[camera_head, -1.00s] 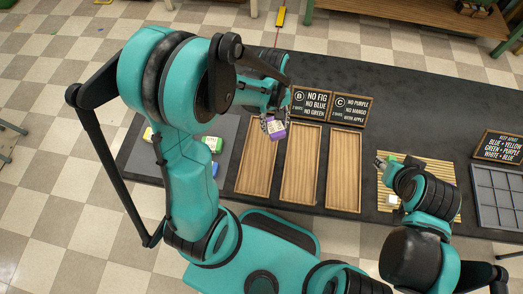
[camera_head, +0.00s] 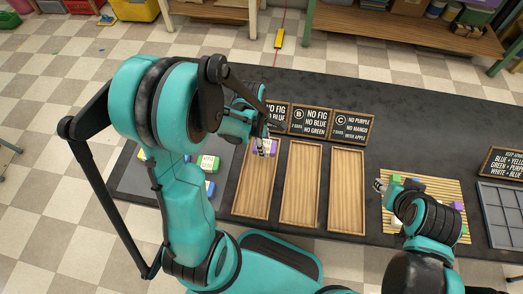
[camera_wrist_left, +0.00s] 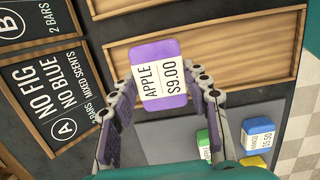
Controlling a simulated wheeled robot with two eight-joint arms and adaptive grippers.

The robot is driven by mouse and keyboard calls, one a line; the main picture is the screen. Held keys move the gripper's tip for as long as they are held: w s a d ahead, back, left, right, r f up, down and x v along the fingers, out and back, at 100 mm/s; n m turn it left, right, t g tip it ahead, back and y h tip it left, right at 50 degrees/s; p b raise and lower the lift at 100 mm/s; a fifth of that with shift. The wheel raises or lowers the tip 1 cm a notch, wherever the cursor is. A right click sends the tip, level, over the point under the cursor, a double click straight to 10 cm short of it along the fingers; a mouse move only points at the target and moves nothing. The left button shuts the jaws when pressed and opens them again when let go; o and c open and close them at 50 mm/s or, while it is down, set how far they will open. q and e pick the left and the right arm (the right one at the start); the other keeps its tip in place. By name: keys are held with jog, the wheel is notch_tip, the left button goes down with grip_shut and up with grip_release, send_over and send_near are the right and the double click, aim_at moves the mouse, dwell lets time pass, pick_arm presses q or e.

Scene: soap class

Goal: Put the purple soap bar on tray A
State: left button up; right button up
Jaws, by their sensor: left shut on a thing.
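The purple soap bar (camera_head: 265,147), labelled APPLE $9.00, is held in my left gripper (camera_head: 262,149). In the left wrist view the bar (camera_wrist_left: 158,72) sits between the two finger pads, label facing the camera. Tray A (camera_head: 250,199) is the leftmost of three wooden trays, below the partly hidden sign A (camera_head: 277,114). The bar appears over its far end; the height is hard to tell. In the left wrist view tray A (camera_wrist_left: 235,45) lies behind the bar. My right gripper (camera_head: 379,187) is beside the bamboo mat; its finger opening is unclear.
Tray B (camera_head: 301,190) and tray C (camera_head: 346,192) are empty. The bamboo mat (camera_head: 440,190) holds several soaps. A grey mat (camera_head: 136,180) at left holds several more, partly behind my left arm. A grey divided tray (camera_head: 500,210) is at right.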

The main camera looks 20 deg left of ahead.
pick_arm(q)
jog(key=shift+w+a+f+b, duration=0.3)
jog(key=shift+w+a+f, duration=0.6)
jog(key=shift+w, duration=0.1)
notch_tip(320, 180, down, 4)
jog(key=shift+r+b, duration=0.1)
jog(key=shift+b, duration=0.95)
jog(key=o, duration=1.2)
